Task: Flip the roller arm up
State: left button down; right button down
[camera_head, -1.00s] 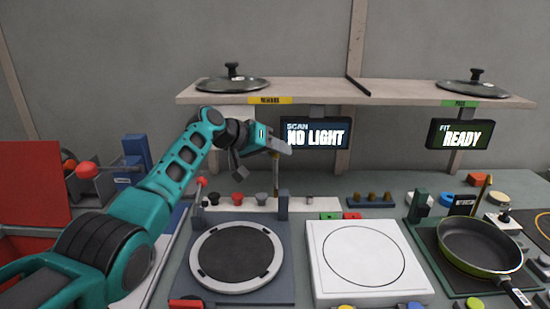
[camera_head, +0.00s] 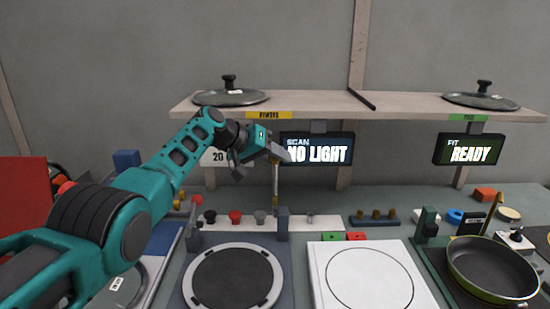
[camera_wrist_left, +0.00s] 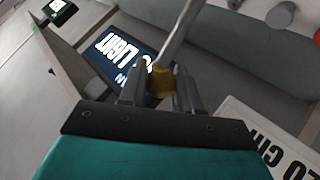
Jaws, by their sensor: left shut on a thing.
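The roller arm (camera_head: 275,185) is a thin rod standing roughly upright at the back right corner of the turntable base (camera_head: 283,225). My left gripper (camera_head: 276,152) is at its upper end, above the base. In the left wrist view the two grey fingers (camera_wrist_left: 161,90) are closed around a brass-coloured piece (camera_wrist_left: 160,82) on a silver rod (camera_wrist_left: 180,35). The rod runs away from the fingers toward the top of the picture. The lower end of the rod is partly hidden by a grey post in the head view. My right gripper is out of view.
The scan display (camera_head: 317,149) reading "NO LIGHT" is just right of the gripper. A wooden shelf (camera_head: 330,106) with lids is above. A white panel (camera_head: 368,275) and a pan (camera_head: 490,270) stand to the right. A row of knobs (camera_head: 235,217) lies behind the turntable.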

pick_arm(q)
jog(key=shift+f, duration=0.15)
jog(key=c, duration=0.8)
grip_release()
jog(key=shift+s+a+r, duration=0.15)
jog(key=shift+a+r, duration=0.2)
jog(key=v, duration=1.2)
jog(key=shift+s+p, duration=0.1)
jog(key=shift+p, duration=0.3)
jog(key=shift+c, duration=0.5)
